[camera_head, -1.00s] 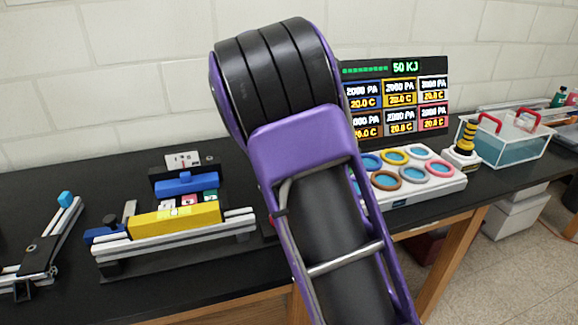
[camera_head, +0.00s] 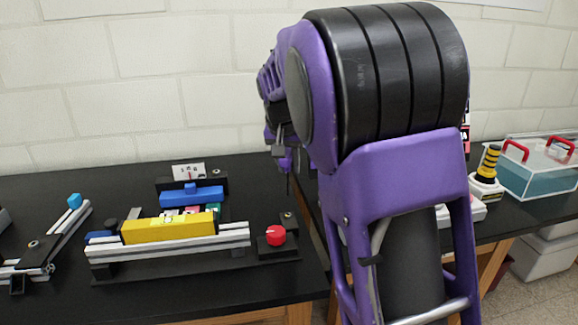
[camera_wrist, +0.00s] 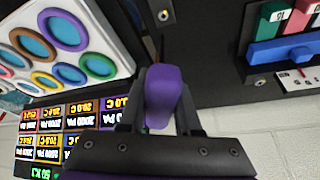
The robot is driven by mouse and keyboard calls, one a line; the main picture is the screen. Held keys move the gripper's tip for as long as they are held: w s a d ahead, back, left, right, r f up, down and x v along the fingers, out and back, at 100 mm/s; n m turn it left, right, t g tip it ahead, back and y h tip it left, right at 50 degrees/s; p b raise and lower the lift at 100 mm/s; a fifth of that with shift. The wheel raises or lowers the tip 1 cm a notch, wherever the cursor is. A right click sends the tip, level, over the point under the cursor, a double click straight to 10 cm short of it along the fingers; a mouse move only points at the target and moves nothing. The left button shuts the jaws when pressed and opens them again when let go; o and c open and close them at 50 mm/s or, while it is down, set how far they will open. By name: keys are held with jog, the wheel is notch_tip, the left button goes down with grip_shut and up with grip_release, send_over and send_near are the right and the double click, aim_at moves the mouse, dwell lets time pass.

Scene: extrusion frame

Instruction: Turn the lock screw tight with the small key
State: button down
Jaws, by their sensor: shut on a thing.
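In the wrist view a purple-handled key (camera_wrist: 163,92) sits between the two dark fingers of my gripper (camera_wrist: 161,108). My gripper is shut on it. In the head view my gripper (camera_head: 279,150) is above the bench, right of the blue bar, with the key's purple handle (camera_head: 286,163) and thin dark shaft pointing down. A small round metal screw (camera_head: 288,214) sits on a dark block behind the red knob, below the key. A similar screw (camera_wrist: 163,15) shows in the wrist view past the key. The key's tip appears above the screw, apart from it; the exact gap is unclear.
A yellow block (camera_head: 170,228) on silver rails and a blue bar (camera_head: 190,195) stand left of the red knob (camera_head: 276,235). Another angled rail (camera_head: 65,232) is far left. A display (camera_wrist: 60,135), ring panel (camera_wrist: 70,40) and clear box (camera_head: 535,170) lie right.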

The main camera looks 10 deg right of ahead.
aim_at(288, 175)
jog(key=shift+f+b, duration=1.75)
jog(key=shift+f, duration=1.1)
jog(key=shift+f, duration=0.55)
jog(key=shift+m+h, duration=0.3)
jog(key=shift+m, duration=0.5)
jog(key=shift+r, duration=0.1)
jog(key=shift+r+p, duration=1.35)
jog(key=shift+r, duration=0.1)
